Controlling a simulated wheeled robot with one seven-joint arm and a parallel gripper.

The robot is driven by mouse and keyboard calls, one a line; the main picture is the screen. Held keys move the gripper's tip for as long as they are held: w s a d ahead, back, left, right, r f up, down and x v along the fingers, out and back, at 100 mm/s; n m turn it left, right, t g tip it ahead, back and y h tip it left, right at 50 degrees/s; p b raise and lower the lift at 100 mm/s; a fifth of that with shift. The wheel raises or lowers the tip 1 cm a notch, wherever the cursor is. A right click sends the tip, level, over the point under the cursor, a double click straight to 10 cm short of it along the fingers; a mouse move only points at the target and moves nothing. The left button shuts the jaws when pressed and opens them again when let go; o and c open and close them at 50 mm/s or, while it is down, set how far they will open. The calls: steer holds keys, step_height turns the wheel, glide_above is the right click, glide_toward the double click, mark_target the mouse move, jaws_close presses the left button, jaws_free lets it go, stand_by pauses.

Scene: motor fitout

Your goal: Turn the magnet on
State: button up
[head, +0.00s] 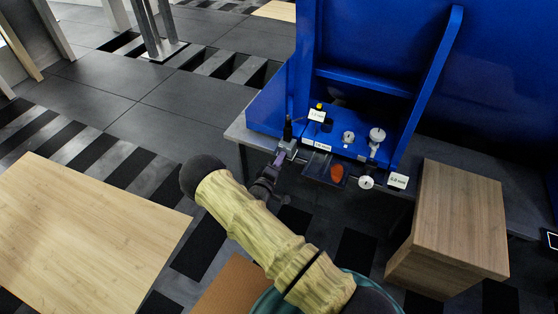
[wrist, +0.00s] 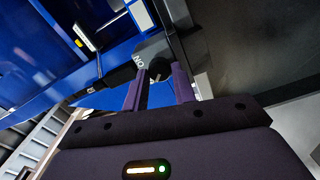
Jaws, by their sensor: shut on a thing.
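The magnet is a small grey block (wrist: 150,50) in the wrist view, with "ON" lettered in white on its face. A dark round knob (wrist: 159,70) sits at its near end, between the purple fingers of my gripper (wrist: 161,75). My gripper is shut on the knob. The exact contact is partly hidden by the fingers. In the head view my gripper (head: 281,163) is at the left front edge of the blue fixture, where the magnet is small and hard to make out.
The blue fixture (head: 378,88) stands on a grey bench and carries dial gauges (head: 377,135), an orange-red part (head: 337,173) and white labels (head: 398,181). A wooden box (head: 460,215) stands at right. A wooden tabletop (head: 85,235) lies at left. Open floor shows between.

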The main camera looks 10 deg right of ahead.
stand_by(0.4)
steer(key=o, duration=1)
steer(key=p+v, duration=0.5)
steer(key=v, duration=1.2)
steer(key=shift+s+a, duration=0.15)
